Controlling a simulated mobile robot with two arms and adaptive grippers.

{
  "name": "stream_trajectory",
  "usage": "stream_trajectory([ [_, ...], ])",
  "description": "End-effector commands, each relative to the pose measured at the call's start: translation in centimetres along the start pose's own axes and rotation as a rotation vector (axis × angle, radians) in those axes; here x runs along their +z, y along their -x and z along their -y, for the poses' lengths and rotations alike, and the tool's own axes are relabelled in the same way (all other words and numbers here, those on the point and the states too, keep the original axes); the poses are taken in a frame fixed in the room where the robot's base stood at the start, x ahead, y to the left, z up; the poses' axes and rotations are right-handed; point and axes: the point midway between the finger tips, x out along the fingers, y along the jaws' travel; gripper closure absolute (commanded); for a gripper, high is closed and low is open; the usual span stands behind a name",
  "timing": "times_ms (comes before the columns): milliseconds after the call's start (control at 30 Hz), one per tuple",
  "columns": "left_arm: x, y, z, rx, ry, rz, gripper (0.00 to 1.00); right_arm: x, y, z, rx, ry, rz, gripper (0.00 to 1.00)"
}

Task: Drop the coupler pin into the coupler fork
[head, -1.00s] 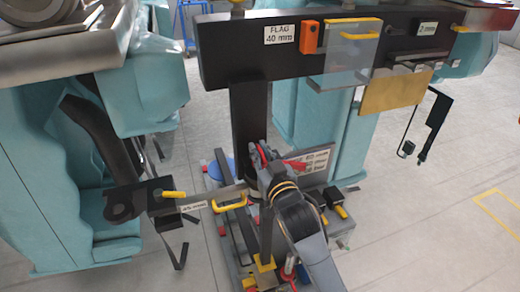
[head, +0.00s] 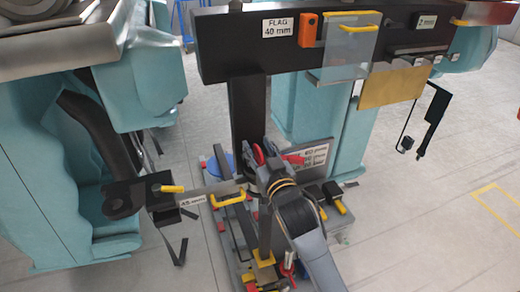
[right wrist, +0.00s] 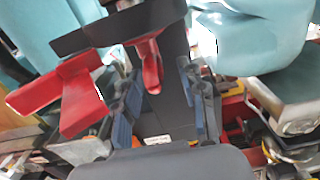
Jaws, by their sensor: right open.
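My right arm comes in from the bottom right of the head view. Its gripper (head: 260,168) is over the tool base at the foot of the black post. In the right wrist view the gripper (right wrist: 162,112) is open, its blue-padded fingers apart, with a black labelled block (right wrist: 155,138) seen between and behind them. A black bracket with a round end (head: 122,200), possibly the coupler fork, sticks out at the left. My left gripper is not in view.
Several tools crowd the base. Teal wagon bodies (head: 40,170) stand at the left. Floor is clear at the right.

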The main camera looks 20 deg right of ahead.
Motion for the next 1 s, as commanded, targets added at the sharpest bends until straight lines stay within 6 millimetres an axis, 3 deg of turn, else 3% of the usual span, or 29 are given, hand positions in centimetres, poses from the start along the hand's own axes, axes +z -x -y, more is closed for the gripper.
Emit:
stream_trajectory([
  [167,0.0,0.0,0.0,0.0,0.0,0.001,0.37,0.1,1.3,0.0,0.0,0.0,0.0,0.59],
  [633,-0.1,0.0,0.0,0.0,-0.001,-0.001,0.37,-0.1,10.1,0.0,0.0,-0.001,-0.002,0.59],
  [800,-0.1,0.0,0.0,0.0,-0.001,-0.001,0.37,-0.1,11.6,0.0,0.0,0.0,-0.002,0.59],
  [1000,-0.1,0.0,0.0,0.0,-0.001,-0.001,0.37,-0.2,12.0,0.0,0.0,0.0,-0.005,0.59],
])
